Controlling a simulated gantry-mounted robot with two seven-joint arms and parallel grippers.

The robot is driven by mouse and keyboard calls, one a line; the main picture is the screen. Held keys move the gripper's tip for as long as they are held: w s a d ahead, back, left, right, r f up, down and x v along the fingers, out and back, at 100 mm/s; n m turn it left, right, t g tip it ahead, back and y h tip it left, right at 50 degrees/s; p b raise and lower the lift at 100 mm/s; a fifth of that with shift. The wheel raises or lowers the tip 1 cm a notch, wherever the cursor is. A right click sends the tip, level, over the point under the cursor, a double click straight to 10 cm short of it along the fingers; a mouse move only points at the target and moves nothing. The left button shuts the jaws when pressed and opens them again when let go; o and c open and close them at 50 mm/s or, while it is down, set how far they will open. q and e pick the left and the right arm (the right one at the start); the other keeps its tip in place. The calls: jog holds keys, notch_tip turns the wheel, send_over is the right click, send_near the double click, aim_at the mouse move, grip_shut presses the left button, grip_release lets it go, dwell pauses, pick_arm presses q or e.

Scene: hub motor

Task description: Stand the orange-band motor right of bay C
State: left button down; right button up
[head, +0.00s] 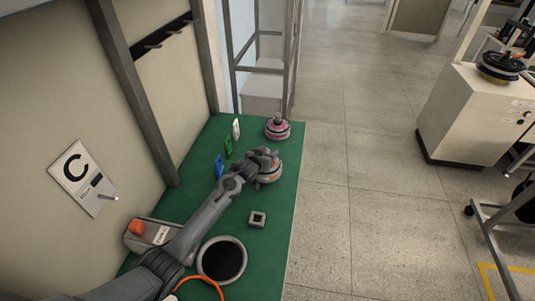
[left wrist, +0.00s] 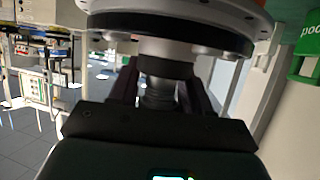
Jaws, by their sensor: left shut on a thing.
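The orange-band motor (head: 269,176) is at the end of my left arm, over the far part of the green table. I cannot tell whether the motor touches the table. A sign with a large C (head: 76,166) is on the left wall. My right gripper is out of view.
A pink-band motor (head: 277,129) stands at the table's far end. A square grey block (head: 257,219), a round black-centred dish (head: 207,258) and a grey box (head: 136,243) are nearer.

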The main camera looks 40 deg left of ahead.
pick_arm(q)
jog(key=shift+w+r, duration=0.1)
jog(key=shift+a+f+b, duration=0.1)
jog(key=shift+f+b, duration=0.25)
jog(key=shift+f, duration=0.2)
dwell(0.3)
jog(key=shift+f, duration=0.15)
jog(key=shift+f, duration=0.3)
dwell(0.3)
jog(key=shift+f+b, duration=0.6)
jog(key=shift+f, duration=0.1)
